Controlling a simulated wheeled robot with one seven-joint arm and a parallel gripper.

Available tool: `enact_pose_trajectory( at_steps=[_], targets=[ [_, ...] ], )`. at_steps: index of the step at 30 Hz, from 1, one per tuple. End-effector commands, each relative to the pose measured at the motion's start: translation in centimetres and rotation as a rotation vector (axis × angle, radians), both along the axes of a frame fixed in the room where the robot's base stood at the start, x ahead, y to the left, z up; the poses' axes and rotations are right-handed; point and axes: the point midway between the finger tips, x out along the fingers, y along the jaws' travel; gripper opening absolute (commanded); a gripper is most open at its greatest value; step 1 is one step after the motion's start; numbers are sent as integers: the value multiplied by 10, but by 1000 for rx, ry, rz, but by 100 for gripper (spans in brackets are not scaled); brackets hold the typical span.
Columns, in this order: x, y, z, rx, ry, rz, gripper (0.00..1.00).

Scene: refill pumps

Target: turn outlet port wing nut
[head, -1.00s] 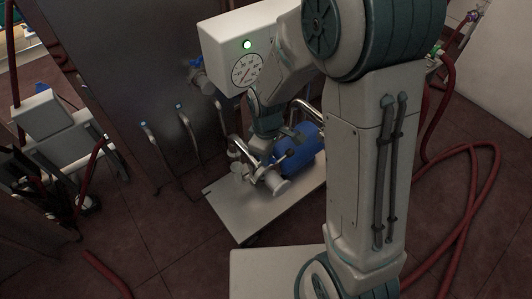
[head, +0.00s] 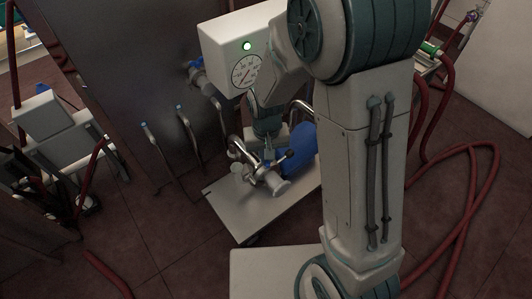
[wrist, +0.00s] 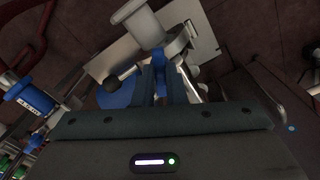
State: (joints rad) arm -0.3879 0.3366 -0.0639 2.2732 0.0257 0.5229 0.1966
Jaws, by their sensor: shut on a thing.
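My gripper (head: 268,153) reaches down to the pump's metal fittings on the metal base plate (head: 235,213). In the wrist view, its two dark fingers (wrist: 160,80) are shut on a small blue part, which looks like the wing nut (wrist: 158,60). The fingers hide most of it. The pale metal port (head: 272,182) lies just below my gripper, and its round end (wrist: 130,12) shows at the top of the wrist view. The blue pump motor (head: 301,147) is right behind the fittings; in the wrist view it is at the left (wrist: 116,95).
Bent metal pipes (head: 187,140) rise to the left. Red hoses (head: 494,190) lie on the floor at the right. The floor at front left is mostly clear.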

Motion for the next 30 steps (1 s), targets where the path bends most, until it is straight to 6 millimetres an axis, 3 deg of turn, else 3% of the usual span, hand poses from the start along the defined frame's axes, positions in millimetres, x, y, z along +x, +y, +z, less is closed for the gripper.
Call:
enact_pose_trajectory(
  at_steps=[21, 30],
  targets=[
    [-3, 0, 2, -3, 4, -671, 0],
    [-3, 0, 1, -2, 2, -876, 0]
  ],
)
